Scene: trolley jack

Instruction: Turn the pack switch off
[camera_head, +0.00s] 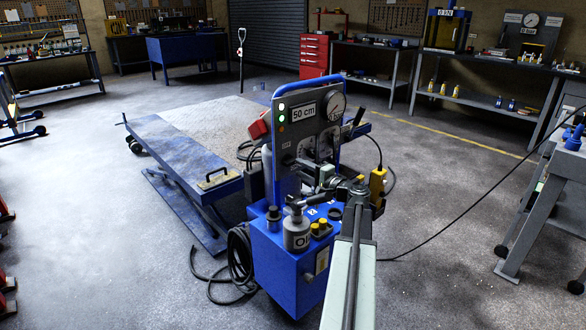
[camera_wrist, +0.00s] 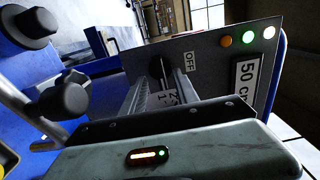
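The grey control panel (camera_head: 318,130) stands on the blue power pack (camera_head: 290,250), with a "50 cm" sign, a round gauge and lamps. In the wrist view the panel (camera_wrist: 215,75) shows an "OFF" label (camera_wrist: 190,60) beside a dark switch knob (camera_wrist: 156,67). White and green lamps look lit beside an orange one.
A grey bottle (camera_head: 296,231) and black knobs stand on the pack's top, under my arm. A blue lift table (camera_head: 185,145) lies left behind the pack. A black hose coil (camera_head: 240,262) hangs at its left side. A cable runs right across open floor.

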